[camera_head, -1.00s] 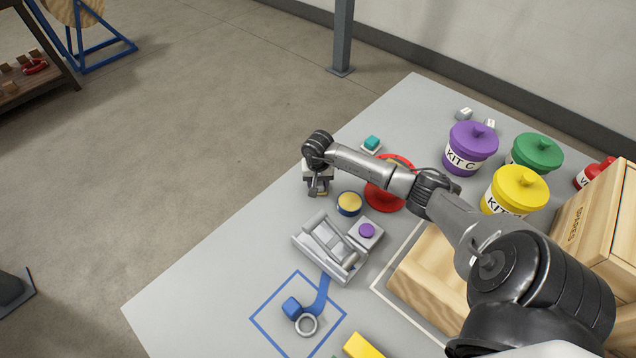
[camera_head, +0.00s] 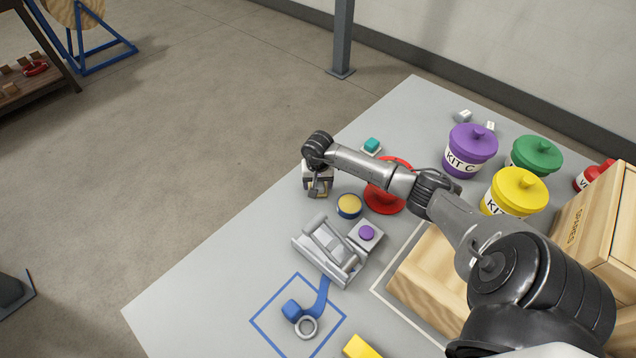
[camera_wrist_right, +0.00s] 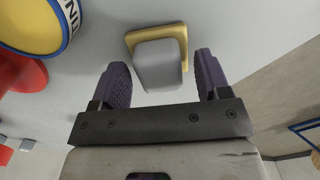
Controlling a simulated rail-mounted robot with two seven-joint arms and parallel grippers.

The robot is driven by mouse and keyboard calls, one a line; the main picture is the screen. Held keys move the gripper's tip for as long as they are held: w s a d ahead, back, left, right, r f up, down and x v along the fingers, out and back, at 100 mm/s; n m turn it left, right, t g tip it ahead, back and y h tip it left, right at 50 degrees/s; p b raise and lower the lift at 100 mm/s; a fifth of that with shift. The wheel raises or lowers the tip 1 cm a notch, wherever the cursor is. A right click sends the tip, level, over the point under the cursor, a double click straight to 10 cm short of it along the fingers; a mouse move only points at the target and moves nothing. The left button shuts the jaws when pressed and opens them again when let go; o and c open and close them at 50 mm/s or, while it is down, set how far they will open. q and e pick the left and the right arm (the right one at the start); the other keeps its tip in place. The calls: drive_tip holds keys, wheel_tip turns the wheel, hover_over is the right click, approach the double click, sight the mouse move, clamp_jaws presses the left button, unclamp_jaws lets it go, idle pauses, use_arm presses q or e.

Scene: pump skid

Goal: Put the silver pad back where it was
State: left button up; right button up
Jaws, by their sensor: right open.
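The silver pad (camera_wrist_right: 158,66) is a rounded grey block in the right wrist view. It sits on or against a gold-edged plate (camera_wrist_right: 178,34). My right gripper (camera_wrist_right: 161,80) is open, with one dark purple finger on each side of the pad and visible gaps between. In the head view my right gripper (camera_head: 318,186) is low near the table's left edge and hides most of the pad. Whether the pad rests fully seated on the plate is hard to tell. My left gripper is not in view.
A yellow-topped tin (camera_head: 349,205) and a red round object (camera_head: 384,200) stand close right of the gripper. A grey fixture (camera_head: 330,250) is nearer, a wooden crate (camera_head: 428,277) to the right.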

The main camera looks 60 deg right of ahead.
sight(318, 183)
wheel_tip(318, 183, up, 10)
drive_tip(key=p, duration=0.3)
drive_tip(key=shift+d+f, duration=0.1)
drive_tip(key=shift+f, duration=0.15)
drive_tip(key=shift+r+p, duration=0.55)
drive_tip(key=shift+r, duration=0.5)
